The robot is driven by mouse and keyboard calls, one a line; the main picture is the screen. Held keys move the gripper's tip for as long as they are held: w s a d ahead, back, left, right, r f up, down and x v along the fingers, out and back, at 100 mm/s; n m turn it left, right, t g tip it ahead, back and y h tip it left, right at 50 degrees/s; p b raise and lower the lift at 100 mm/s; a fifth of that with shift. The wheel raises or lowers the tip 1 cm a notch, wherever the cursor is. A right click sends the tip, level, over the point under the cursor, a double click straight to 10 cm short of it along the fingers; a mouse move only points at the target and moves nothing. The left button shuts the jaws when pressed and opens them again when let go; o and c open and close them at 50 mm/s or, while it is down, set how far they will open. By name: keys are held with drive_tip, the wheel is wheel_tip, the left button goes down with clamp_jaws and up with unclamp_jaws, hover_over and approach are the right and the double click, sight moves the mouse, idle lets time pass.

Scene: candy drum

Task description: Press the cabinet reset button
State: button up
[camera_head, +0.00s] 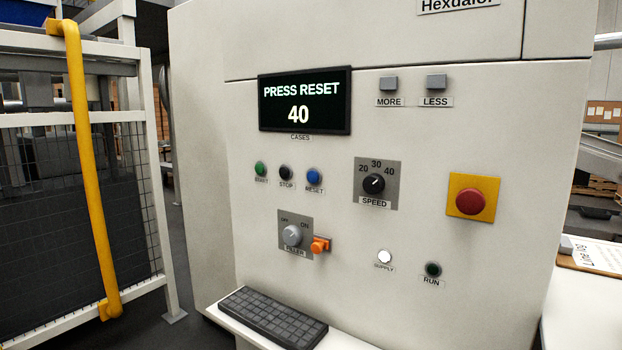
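The blue RESET button (313,175) is on the light grey cabinet front (440,120), above its RESET label. It is the right one of a row of three, beside the black STOP button (286,172) and the green START button (260,169). The dark display (305,101) above the row reads "PRESS RESET" and "40". Nothing covers the RESET button. My gripper is not in view.
A red mushroom button (470,201) on a yellow plate, a SPEED knob (374,184) and a FILLER switch (292,236) with an orange piece share the panel. A keyboard (272,318) lies on a shelf below. A yellow-handled mesh guard (85,170) stands left.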

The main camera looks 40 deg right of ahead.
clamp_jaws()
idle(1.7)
